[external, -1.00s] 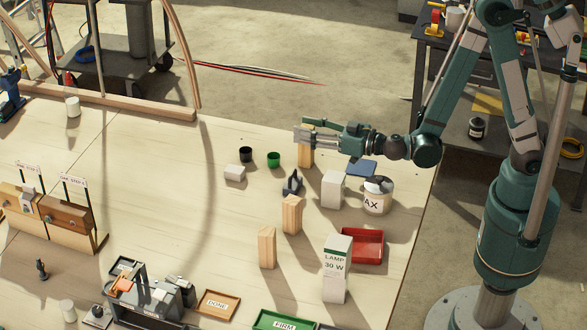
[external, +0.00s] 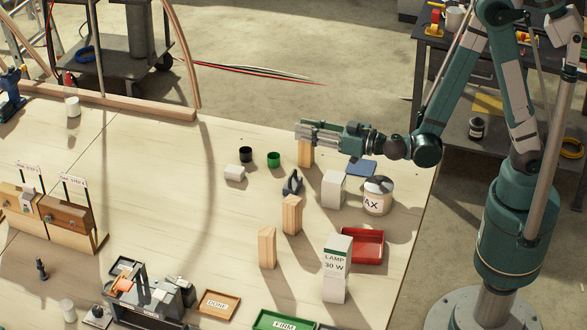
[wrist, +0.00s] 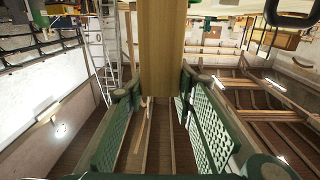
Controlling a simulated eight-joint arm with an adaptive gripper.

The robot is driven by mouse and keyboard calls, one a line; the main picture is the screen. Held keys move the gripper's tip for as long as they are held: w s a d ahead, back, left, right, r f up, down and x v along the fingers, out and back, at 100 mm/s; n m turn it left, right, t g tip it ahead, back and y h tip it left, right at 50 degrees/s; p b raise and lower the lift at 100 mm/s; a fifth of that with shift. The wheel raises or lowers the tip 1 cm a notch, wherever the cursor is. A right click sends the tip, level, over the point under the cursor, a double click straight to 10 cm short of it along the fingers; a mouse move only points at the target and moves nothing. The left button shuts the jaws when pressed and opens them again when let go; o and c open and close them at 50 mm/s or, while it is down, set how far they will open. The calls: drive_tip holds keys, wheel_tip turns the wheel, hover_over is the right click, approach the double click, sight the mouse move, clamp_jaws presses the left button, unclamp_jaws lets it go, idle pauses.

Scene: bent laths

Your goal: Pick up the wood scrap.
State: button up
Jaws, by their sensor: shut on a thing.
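My gripper (external: 306,134) reaches out level from the right at the far right of the bench and is shut on an upright pale wood block, the wood scrap (external: 306,157). The fingers cover its upper part in the external view; its lower part shows below them, apparently still on the bench top. In the wrist view the wood scrap (wrist: 163,50) stands between the green padded fingers (wrist: 160,115). Two similar upright wood blocks stand nearer the front, one in the middle (external: 292,215) and one to its left (external: 267,248).
Near the gripper are a green cup (external: 273,159), a black cup (external: 246,154), a small dark tool (external: 292,183), a white box (external: 333,189) and a labelled tin (external: 378,196). A lamp box (external: 336,270) and red tray (external: 368,246) stand nearer the front.

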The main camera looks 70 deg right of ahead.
drive_tip(key=shift+r, duration=0.15)
drive_tip(key=shift+r+p, duration=1.55)
drive_tip(key=shift+r, duration=3.4)
